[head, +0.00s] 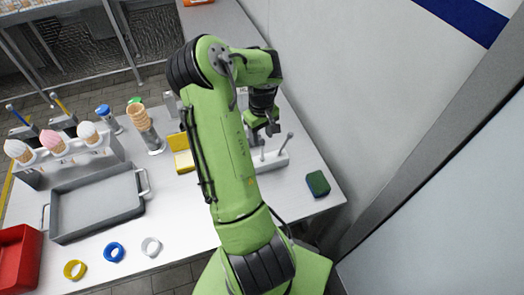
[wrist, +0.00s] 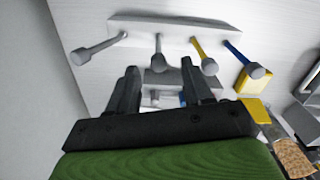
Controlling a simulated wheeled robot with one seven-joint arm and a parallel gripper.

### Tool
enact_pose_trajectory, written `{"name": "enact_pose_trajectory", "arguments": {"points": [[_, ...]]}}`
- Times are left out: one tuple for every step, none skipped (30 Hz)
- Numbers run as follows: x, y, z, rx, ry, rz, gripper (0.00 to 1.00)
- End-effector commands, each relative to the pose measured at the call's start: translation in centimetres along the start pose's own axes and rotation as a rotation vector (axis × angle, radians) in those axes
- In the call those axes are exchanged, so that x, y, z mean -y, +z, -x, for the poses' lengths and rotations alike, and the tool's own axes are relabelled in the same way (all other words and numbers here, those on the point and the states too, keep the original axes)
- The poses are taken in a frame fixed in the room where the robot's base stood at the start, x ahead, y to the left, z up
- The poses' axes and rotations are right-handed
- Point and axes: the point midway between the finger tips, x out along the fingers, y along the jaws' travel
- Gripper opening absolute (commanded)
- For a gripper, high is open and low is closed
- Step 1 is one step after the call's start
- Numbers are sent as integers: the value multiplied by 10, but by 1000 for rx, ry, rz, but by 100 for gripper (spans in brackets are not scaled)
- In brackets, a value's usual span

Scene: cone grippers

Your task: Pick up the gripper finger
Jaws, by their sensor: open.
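My gripper (head: 262,126) hangs over the right part of the table, above a pale rack (head: 275,162). In the wrist view, the two dark fingers of my gripper (wrist: 160,82) are spread apart with nothing clamped between them. Beyond them is the rack (wrist: 175,28) with several round-ended rods: a grey one (wrist: 98,46), another grey one (wrist: 158,55), a yellow one (wrist: 203,54) and a blue one (wrist: 243,58). A grey block (wrist: 162,78) shows beyond the gap between the fingers. I cannot tell which piece is the gripper finger. My arm hides part of the rack in the head view.
A green sponge (head: 317,183) lies near the right table edge. A yellow box (head: 181,152), stacked cones (head: 145,126) and a grey tray (head: 97,206) are to the left. A wall stands close on the right. The front right tabletop is mostly clear.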

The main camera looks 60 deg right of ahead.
Motion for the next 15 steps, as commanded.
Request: {"name": "enact_pose_trajectory", "arguments": {"points": [[0,1,-6,2,0,-1,50],[-1,1,-11,5,0,-1,50],[-1,2,-19,5,0,-2,50],[-2,2,-25,7,-1,-1,50],[-2,2,-31,6,0,-2,50],[-2,2,-39,5,0,-1,50],[-2,2,-44,5,0,-1,50],[-2,2,-47,3,-1,-1,50],[-2,1,-50,2,0,-1,50],[-2,1,-52,1,0,-1,50],[-2,1,-53,1,0,-1,50],[-2,1,-53,0,0,-1,50],[-2,1,-53,0,0,-1,50],[-2,1,-52,0,0,-1,50],[-2,1,-52,0,0,-1,50]]}}
